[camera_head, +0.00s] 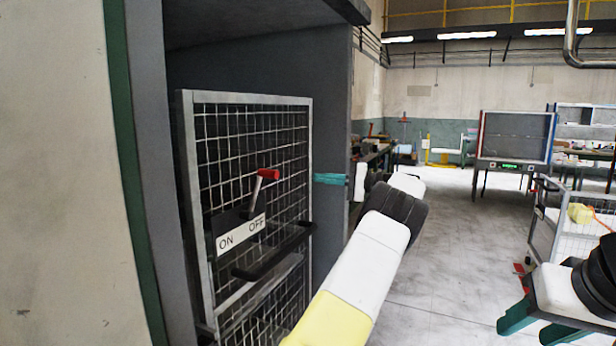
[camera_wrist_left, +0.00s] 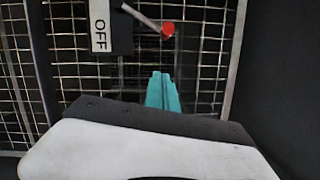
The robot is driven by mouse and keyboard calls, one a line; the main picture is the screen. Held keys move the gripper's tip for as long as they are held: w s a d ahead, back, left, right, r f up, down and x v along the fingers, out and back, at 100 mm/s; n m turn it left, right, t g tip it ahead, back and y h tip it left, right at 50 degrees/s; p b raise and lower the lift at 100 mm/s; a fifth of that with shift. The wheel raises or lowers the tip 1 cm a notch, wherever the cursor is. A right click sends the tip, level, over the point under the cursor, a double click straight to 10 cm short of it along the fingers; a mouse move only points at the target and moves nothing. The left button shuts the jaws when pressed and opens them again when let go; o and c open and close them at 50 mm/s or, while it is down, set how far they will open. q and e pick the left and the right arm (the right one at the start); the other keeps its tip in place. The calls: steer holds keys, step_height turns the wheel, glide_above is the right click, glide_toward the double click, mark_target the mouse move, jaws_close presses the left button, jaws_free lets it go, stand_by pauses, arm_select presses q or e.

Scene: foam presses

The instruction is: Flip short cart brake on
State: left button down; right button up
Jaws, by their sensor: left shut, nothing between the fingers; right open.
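The brake lever is a short metal handle with a red knob (camera_head: 268,175) on the mesh front of a cart. It leans toward the OFF side of the white ON/OFF plate (camera_head: 240,234). The left wrist view shows the red knob (camera_wrist_left: 168,29) and the OFF end of the plate (camera_wrist_left: 99,27). My left gripper (camera_head: 318,178) is shut and empty, its teal fingers pointing at the mesh to the right of the knob. In the left wrist view the fingertips (camera_wrist_left: 161,73) appear apart from the knob. My right gripper (camera_head: 533,325) is open and empty at the lower right.
The mesh cart (camera_head: 248,98) stands inside a dark grey bay, with a grey side wall (camera_head: 336,120) close to my left gripper. A second wire cart (camera_head: 545,220) stands at the right, near my right arm. Grey floor (camera_head: 450,240) lies open between them.

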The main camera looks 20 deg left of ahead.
arm_select(q)
steer(key=shift+a, duration=0.1)
steer(key=s+a+r, duration=0.1)
steer(key=s+a, duration=0.4)
steer(key=a, duration=0.5)
steer(key=shift+s+r, duration=0.15)
steer(key=shift+s, duration=0.15)
steer(key=s+a+r+n+t+h, duration=0.1)
steer(key=s+r+n+h, duration=0.1)
steer(key=s+n, duration=0.8)
steer(key=shift+s+r, duration=0.45)
steer(key=shift+s, duration=1.8)
steer(key=shift+s+a+f, duration=0.1)
